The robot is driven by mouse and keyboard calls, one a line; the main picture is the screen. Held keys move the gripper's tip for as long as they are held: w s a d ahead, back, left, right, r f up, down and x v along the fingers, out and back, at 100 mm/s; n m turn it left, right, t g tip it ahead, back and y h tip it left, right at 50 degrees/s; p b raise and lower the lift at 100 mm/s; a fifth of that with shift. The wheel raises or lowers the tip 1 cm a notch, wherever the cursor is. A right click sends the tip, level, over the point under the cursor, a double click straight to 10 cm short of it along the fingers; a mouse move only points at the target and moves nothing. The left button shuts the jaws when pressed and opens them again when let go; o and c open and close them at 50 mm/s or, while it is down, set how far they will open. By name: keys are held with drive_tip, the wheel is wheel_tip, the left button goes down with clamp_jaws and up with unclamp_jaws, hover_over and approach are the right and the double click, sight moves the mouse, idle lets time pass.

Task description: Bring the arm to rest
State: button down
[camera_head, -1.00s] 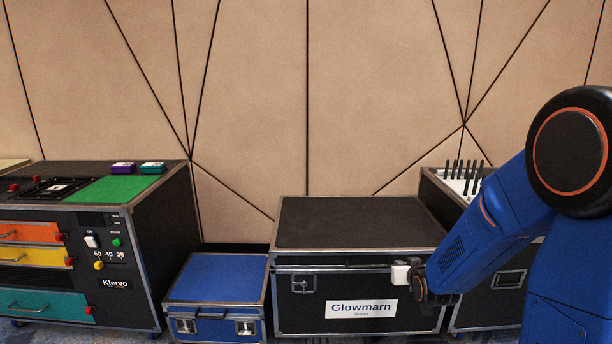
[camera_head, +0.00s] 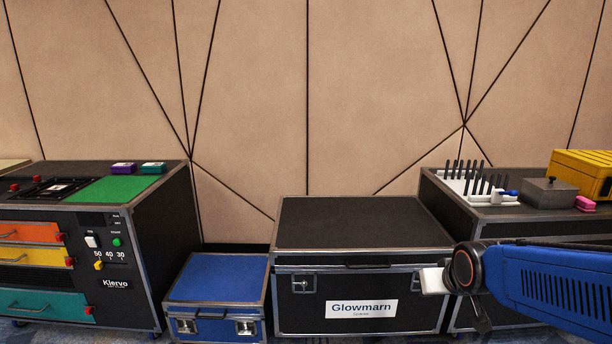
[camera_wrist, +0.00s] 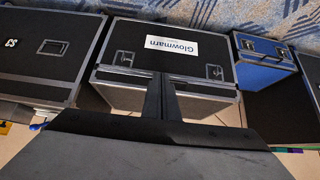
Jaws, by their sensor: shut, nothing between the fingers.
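My arm (camera_head: 555,280) reaches in from the right edge in the head view, low and nearly level. My gripper (camera_wrist: 162,82) shows in the wrist view with its two dark fingers together, shut and empty. The wrist view shows that case upside down beyond the fingers. I cannot tell how far the fingertips are from it, and no contact is clear.
A low blue case (camera_head: 218,278) stands left of the Glowmarn case. A black Klervo cabinet (camera_head: 155,250) with coloured drawers is farther left. On the right case stand a white rack (camera_head: 475,188), a grey box (camera_head: 548,192), a pink block (camera_head: 585,203) and a yellow box (camera_head: 585,172).

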drive_tip(key=s+r+g, duration=0.2)
drive_tip(key=s+g, duration=0.1)
drive_tip(key=s, duration=1.6)
drive_tip(key=shift+a+r, duration=0.2)
drive_tip(key=shift+a, duration=0.1)
drive_tip(key=c, duration=2.4)
unclamp_jaws()
drive_tip(key=shift+c, duration=0.2)
